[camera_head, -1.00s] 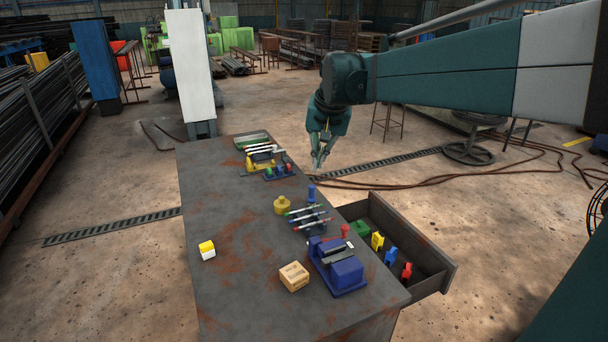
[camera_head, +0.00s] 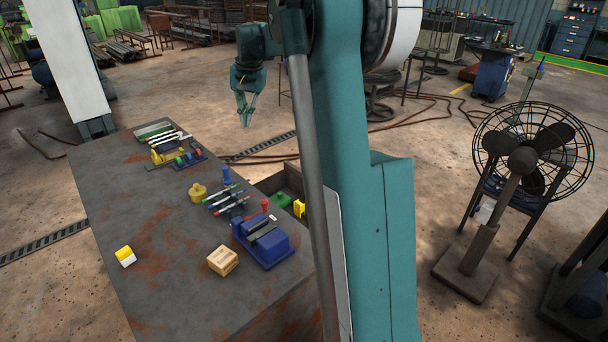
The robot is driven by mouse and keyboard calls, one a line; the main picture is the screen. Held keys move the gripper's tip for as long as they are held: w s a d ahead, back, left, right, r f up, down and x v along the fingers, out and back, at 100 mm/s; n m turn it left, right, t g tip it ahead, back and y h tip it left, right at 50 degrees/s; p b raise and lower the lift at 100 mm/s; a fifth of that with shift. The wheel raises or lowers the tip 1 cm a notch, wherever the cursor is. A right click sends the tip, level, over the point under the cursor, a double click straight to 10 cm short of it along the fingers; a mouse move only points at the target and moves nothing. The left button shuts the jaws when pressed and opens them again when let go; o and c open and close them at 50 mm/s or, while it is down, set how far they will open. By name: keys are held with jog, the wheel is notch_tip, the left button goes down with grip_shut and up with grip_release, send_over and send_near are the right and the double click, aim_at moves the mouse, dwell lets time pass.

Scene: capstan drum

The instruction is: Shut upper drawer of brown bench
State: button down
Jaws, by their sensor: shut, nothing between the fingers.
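The brown bench (camera_head: 150,240) stands at the left, its grey top stained with rust. Its upper drawer (camera_head: 277,182) is pulled out from the bench's right side. My gripper (camera_head: 246,122) points down beyond the drawer, above the floor to the right of the bench's far end. It is shut and empty, apart from the drawer and bench.
On the bench top are a blue vise (camera_head: 264,243), a wooden block (camera_head: 223,260), a yellow-and-white cube (camera_head: 125,256) and several tools. A large fan (camera_head: 525,160) stands at the right. Cables (camera_head: 430,108) lie on the floor.

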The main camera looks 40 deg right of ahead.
jog(key=w+d+f+m+g+y+p, duration=0.15)
jog(key=w+d+f, duration=0.25)
jog(key=d+f, duration=0.5)
jog(key=w+d+f+m, duration=0.3)
jog(key=w+d+f, duration=0.15)
jog(key=d, duration=0.85)
jog(key=s+d+f+m+y, duration=0.1)
jog(key=s+d+f+m, duration=0.2)
jog(key=d+f, duration=1.4)
notch_tip(320, 180, down, 2)
jog(key=shift+s+g, duration=0.45)
jog(key=shift+s, duration=0.25)
jog(key=shift+f, duration=0.1)
jog(key=a+f+b, duration=0.2)
jog(key=a+f, duration=0.4)
jog(key=f, duration=0.3)
jog(key=shift+a+f+b, duration=0.25)
jog(key=shift+b, duration=0.05)
